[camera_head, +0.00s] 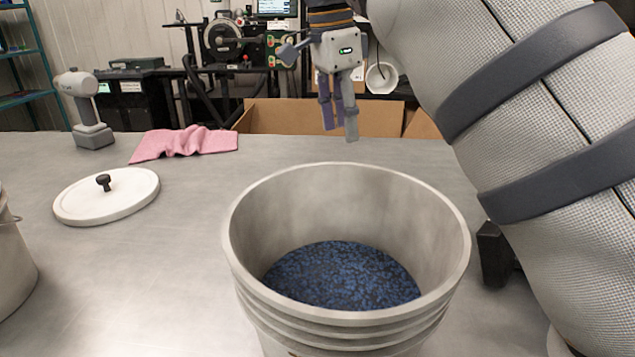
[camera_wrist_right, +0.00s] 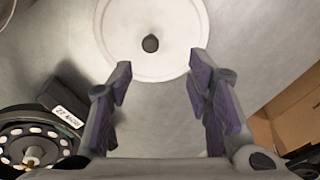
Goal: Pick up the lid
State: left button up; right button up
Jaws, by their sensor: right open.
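The lid (camera_head: 130,200) is a round white disc with a black knob (camera_head: 104,182). It lies flat on the table at the left in the head view. It also shows at the top of the right wrist view (camera_wrist_right: 175,28), its knob just beyond and between the fingertips. My right gripper (camera_head: 338,122) is open and empty, above the far side of the table, behind the large bucket. It is well to the right of the lid and apart from it. In the right wrist view the open fingers (camera_wrist_right: 160,78) hold nothing. My left gripper is not in view.
A large white bucket (camera_head: 240,225) with blue seeds (camera_head: 340,278) stands in front. Another bucket (camera_head: 12,265) is cut off at left. A cardboard box (camera_head: 265,117) is beyond the table.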

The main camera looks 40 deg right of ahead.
jog(key=f, duration=0.3)
jog(key=s+d+f, duration=0.1)
jog(key=f, duration=0.2)
jog(key=s+f, duration=0.1)
jog(key=f, duration=0.3)
jog(key=shift+s+d+f+p, duration=0.1)
jog(key=shift+s+d+p, duration=0.1)
jog(key=shift+d+p, duration=0.1)
jog(key=shift+d+f, duration=0.1)
jog(key=shift+f, duration=0.4)
jog(key=shift+w, duration=0.1)
grip_shut()
